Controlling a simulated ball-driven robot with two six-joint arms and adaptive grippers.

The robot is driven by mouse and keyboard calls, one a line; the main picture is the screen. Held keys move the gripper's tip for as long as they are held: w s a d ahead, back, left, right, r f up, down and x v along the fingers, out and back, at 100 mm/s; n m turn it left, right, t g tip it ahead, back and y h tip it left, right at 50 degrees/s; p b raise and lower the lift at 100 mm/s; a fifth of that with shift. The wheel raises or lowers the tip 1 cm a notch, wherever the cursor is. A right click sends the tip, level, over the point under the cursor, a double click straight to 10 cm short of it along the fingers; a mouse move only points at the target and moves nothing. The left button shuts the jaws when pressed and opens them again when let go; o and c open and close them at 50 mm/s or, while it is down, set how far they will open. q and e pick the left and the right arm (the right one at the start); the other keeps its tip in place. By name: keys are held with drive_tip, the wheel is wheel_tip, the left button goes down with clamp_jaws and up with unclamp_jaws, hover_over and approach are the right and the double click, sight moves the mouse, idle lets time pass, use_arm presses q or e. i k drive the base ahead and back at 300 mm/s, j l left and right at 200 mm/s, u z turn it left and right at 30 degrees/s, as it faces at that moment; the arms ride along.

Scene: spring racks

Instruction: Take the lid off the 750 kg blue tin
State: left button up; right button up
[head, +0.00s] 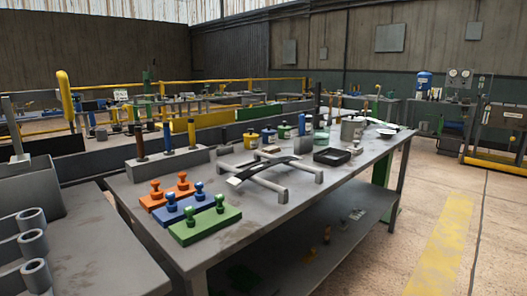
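A small blue tin (269,136) stands upright toward the back of the grey workbench (300,206). Its top looks closed with a dark lid, but the lid edge and any weight marking are too small to read. Neither of my grippers shows in the head view.
Orange, blue (186,209) and green (205,226) blocks with knobs fill the near left of the bench. A grey stand (290,181) with a dark strip across it and a black tray (332,156) stand before the tins.

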sight(268, 131)
drive_tip(key=i+l+u, duration=0.1)
drive_tip(key=i+l, duration=0.15)
drive_tip(key=l, duration=0.15)
drive_tip(key=i+l+u, duration=0.15)
drive_tip(key=l, duration=0.2)
drive_tip(key=i+l+u, duration=0.1)
drive_tip(key=i+l, duration=0.2)
drive_tip(key=l, duration=0.15)
drive_tip(key=i+l+u, duration=0.15)
drive_tip(key=l, duration=0.3)
drive_tip(key=i+l+u, duration=0.1)
drive_tip(key=l, duration=0.35)
drive_tip(key=i+l+u, duration=0.15)
drive_tip(key=l, duration=0.3)
drive_tip(key=i+l+u, duration=0.1)
drive_tip(key=l, duration=0.4)
drive_tip(key=i+l+u, duration=0.1)
drive_tip(key=l, duration=0.4)
drive_tip(key=i+l, duration=0.1)
drive_tip(key=l, duration=0.25)
drive_tip(key=i+l, duration=0.15)
drive_tip(key=l, duration=0.15)
